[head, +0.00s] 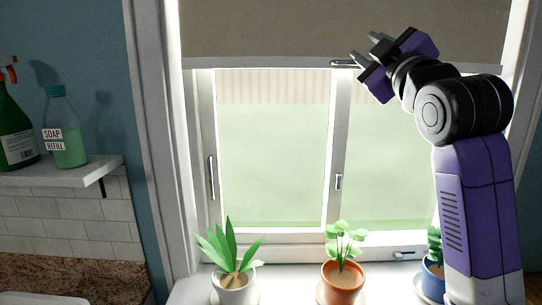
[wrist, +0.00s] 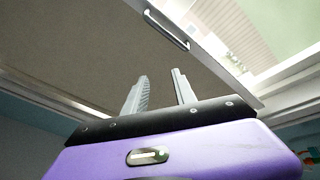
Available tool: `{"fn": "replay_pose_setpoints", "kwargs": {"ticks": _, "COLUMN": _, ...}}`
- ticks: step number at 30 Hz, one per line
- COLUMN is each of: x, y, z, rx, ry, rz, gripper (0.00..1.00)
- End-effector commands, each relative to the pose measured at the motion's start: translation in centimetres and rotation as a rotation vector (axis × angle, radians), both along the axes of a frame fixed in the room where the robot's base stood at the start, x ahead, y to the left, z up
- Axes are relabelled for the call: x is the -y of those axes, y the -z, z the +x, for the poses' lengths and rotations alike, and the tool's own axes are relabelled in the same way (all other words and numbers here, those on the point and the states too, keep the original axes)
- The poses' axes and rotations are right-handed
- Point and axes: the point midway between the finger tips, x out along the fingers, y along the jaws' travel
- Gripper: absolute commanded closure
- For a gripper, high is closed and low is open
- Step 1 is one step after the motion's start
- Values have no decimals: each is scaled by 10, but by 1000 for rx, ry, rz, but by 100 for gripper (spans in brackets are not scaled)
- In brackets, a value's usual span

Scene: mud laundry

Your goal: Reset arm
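My gripper (head: 367,48) is raised high on the right of the head view, in front of the lower part of the window shade (head: 270,30). Its two grey fingers point to the upper left and are apart, with nothing between them. In the wrist view my gripper (wrist: 160,90) also shows two separated, empty fingers against the shade (wrist: 70,50). The shade's handle (head: 346,64) is close to the fingers in the picture; it also shows in the wrist view (wrist: 167,29), beyond the fingertips and apart from them.
Potted plants stand along the sill: a white pot (head: 234,290), an orange pot (head: 343,283) and a blue pot (head: 432,281) partly behind my arm. A shelf (head: 70,172) at left holds a green spray bottle (head: 17,130) and a soap refill bottle (head: 68,140). The window (head: 270,150) is behind.

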Motion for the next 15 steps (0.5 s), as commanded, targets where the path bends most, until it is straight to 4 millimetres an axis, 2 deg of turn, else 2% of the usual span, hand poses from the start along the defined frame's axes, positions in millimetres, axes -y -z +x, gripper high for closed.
{"fn": "replay_pose_setpoints", "kwargs": {"ticks": 1, "x": 0, "y": 26, "z": -1, "rx": 3, "ry": -20, "rz": 52, "gripper": 67}}
{"fn": "replay_pose_setpoints", "kwargs": {"ticks": 8, "x": 5, "y": 123, "z": -24, "rx": 43, "ry": -96, "rz": 285, "gripper": 67}}
{"fn": "replay_pose_setpoints", "kwargs": {"ticks": 15, "x": 10, "y": 223, "z": -68, "rx": 51, "ry": -142, "rz": 482, "gripper": 67}}
